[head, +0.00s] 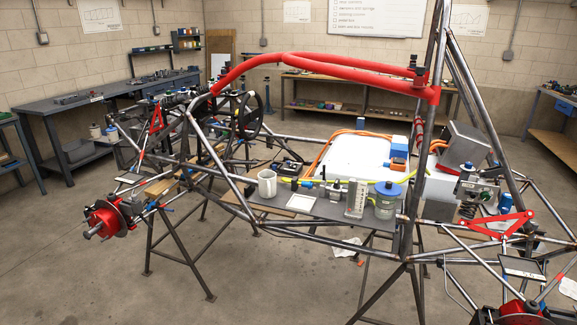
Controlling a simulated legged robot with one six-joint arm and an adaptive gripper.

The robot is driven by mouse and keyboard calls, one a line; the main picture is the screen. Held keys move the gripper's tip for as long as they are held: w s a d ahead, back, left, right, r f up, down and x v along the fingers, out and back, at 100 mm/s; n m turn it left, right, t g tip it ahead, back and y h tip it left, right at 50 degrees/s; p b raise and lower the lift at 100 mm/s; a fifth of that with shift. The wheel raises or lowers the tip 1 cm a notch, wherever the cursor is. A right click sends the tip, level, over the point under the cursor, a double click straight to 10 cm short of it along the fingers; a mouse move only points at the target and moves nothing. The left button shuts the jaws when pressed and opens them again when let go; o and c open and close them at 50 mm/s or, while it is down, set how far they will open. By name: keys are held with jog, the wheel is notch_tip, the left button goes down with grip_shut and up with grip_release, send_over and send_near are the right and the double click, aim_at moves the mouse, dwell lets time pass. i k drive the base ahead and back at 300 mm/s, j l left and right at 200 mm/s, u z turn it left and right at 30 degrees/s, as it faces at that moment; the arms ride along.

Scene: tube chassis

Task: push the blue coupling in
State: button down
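A small blue piece (294,184) sits on the grey tray (278,201) inside the tube chassis, just left of a metal fitting (335,192). It may be the blue coupling, but it is too small to tell how far it is seated. A yellow-green hose (362,181) runs right from near the fitting, behind a clear ribbed block (355,199) and a jar with a blue lid (386,201). My gripper is not in view.
A white mug (267,183) stands at the tray's left end. A white battery-like box (352,155) lies behind, with orange cables (327,146) around it. A red padded bar (330,67) crosses above. Chassis tubes (320,229) bound the tray's front. The floor (110,240) at front left is clear.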

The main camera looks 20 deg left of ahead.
aim_at(309, 185)
jog(key=i+j, duration=0.3)
jog(key=i, duration=0.15)
jog(key=i+j+u, duration=0.1)
jog(key=i+j, duration=0.2)
jog(key=i, duration=0.15)
jog(key=i+j+u, duration=0.1)
jog(key=i+j, duration=0.15)
jog(key=i, duration=0.25)
jog(key=i+j, duration=0.25)
jog(key=i, duration=0.2)
